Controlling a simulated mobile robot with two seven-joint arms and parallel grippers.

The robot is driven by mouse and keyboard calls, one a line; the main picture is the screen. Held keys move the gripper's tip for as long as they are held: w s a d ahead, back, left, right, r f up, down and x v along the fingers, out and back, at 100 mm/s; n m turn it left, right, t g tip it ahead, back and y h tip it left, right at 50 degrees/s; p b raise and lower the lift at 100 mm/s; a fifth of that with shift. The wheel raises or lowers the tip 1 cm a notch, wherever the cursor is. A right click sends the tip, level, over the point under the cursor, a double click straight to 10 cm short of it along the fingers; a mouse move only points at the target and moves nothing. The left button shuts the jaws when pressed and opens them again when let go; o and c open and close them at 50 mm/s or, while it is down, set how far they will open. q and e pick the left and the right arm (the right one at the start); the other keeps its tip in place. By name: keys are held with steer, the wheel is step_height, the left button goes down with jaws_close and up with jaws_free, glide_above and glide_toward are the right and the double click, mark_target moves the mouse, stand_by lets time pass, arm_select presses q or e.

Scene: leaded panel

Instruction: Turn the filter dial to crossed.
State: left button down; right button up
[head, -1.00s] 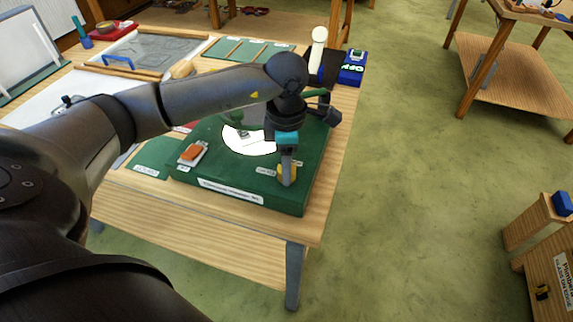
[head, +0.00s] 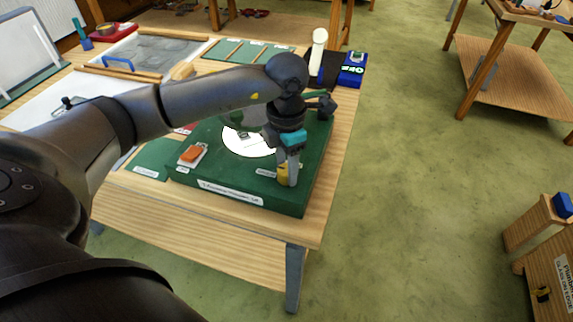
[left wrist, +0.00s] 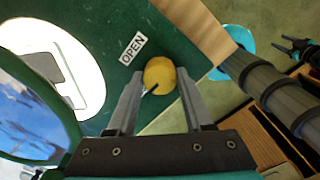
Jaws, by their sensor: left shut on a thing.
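The yellow filter dial (head: 282,174) is at the right front corner of the green instrument base (head: 235,183). It also shows in the left wrist view (left wrist: 160,74), with a dark mark on its lower left side and an OPEN label (left wrist: 133,47) beside it. My left gripper (head: 288,181) points down at the dial and is shut on it. In the left wrist view its two grey fingers (left wrist: 160,92) lie on either side of the dial. A CROSSED label cannot be made out.
A white lit disc (head: 239,143) and an orange switch (head: 192,153) are on the base left of the dial. A green-rimmed glass (left wrist: 35,110) stands close to the gripper. A blue box (head: 352,70) is at the table's back right.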

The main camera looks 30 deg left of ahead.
mark_target(286, 170)
arm_select(q)
steer(key=shift+r, duration=0.1)
steer(key=shift+c, duration=1.5)
jaws_free()
step_height(286, 170, up, 15)
steer(key=shift+p, duration=0.35)
